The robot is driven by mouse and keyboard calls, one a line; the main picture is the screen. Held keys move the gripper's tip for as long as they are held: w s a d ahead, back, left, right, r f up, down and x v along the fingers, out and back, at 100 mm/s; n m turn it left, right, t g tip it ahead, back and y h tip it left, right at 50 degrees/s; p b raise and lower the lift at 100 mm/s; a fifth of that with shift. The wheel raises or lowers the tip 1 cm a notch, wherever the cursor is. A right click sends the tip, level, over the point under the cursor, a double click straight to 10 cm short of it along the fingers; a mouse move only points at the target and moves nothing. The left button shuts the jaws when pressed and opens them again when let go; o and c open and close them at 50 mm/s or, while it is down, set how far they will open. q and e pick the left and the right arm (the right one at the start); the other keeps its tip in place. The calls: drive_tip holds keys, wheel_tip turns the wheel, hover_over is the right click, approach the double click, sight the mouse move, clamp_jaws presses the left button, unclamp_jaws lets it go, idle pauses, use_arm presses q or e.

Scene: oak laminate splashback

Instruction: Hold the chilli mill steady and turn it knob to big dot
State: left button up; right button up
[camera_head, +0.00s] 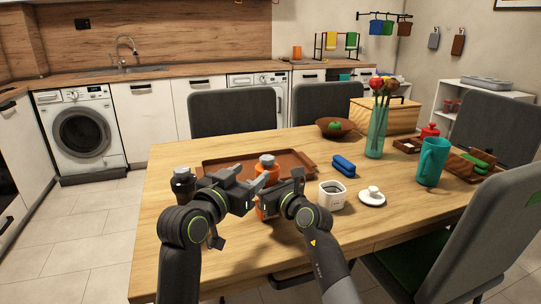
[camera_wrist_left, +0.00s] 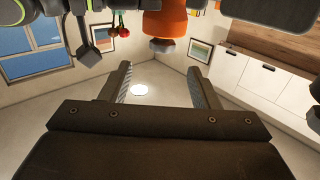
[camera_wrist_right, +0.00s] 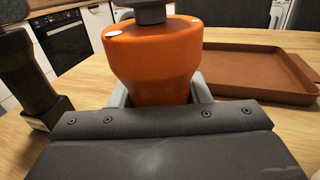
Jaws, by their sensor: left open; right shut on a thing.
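The chilli mill (camera_head: 268,162) is orange with a grey knob on top. It stands upright at the front of the table, partly hidden by my grippers. My right gripper (camera_head: 277,200) is shut on its orange body, which fills the right wrist view (camera_wrist_right: 153,62). There the dark knob (camera_wrist_right: 150,12) is cut off by the top edge, and two light marks show on the upper body. My left gripper (camera_head: 262,180) is open close to the knob. In the left wrist view the mill (camera_wrist_left: 165,23) appears inverted, its knob (camera_wrist_left: 163,46) beyond the empty fingers (camera_wrist_left: 160,80), apparently not gripped.
A dark mill (camera_head: 183,184) stands left of my left gripper. A brown tray (camera_head: 225,160) lies behind the chilli mill. A white pot (camera_head: 332,196), its lid (camera_head: 372,197), a blue case (camera_head: 343,166) and a teal mug (camera_head: 432,162) are to the right.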

sight(267, 162)
use_arm(q)
drive_tip(key=x, duration=1.1)
drive_tip(key=shift+w, duration=0.4)
drive_tip(key=c, duration=1)
drive_tip(key=shift+s+d+f+m+g+h, duration=0.1)
drive_tip(key=shift+m+g+h, duration=0.9)
drive_tip(key=shift+h, duration=0.2)
drive_tip(key=shift+s+d+m+g+h, duration=0.1)
drive_tip(key=shift+m+g+h, duration=0.9)
drive_tip(key=shift+h, duration=0.2)
